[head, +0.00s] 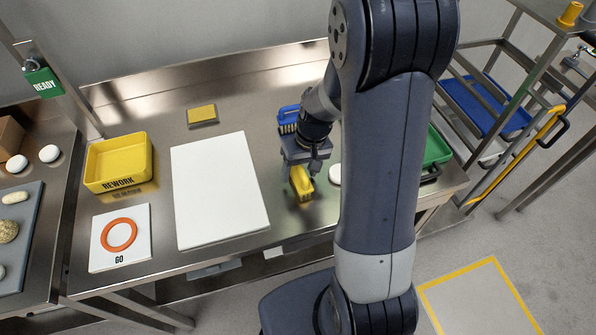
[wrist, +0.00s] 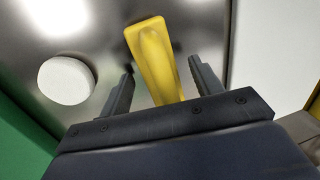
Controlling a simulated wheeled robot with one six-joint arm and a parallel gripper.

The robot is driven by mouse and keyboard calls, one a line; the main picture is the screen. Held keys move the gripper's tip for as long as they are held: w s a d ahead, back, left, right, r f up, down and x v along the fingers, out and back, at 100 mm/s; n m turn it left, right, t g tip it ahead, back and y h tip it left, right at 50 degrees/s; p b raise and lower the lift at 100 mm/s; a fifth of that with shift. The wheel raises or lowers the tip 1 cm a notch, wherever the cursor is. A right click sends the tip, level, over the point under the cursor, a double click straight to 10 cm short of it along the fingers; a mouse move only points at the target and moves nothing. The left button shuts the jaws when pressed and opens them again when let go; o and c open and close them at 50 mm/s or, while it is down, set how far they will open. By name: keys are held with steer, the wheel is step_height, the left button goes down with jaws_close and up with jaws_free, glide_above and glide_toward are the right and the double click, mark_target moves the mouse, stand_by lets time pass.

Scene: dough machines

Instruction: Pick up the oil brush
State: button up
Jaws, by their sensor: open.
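A yellow brush-like piece (head: 302,184), which looks like the oil brush, is on the steel table right of the white board. In the wrist view its long yellow body (wrist: 155,62) lies between the two fingers, with a gap on each side. My gripper (head: 301,168) is open and points down over it; in the wrist view the gripper (wrist: 162,75) shows both fingers apart. The near end of the yellow piece is hidden by the gripper body. A blue brush (head: 288,118) with pale bristles stands behind my wrist.
A white disc (head: 334,174) lies close to the right, also seen in the wrist view (wrist: 66,80). A green bin (head: 437,148) is further right, partly behind my arm. The white board (head: 218,190), yellow REWORK bin (head: 119,160) and orange ring (head: 119,235) are left.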

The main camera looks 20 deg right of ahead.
steer(key=shift+c, duration=0.3)
steer(key=c, duration=1)
steer(key=shift+r, duration=0.1)
step_height(320, 180, up, 10)
steer(key=shift+f, duration=0.1)
steer(key=o, duration=0.5)
steer(key=shift+c, duration=0.2)
steer(key=c, duration=0.4)
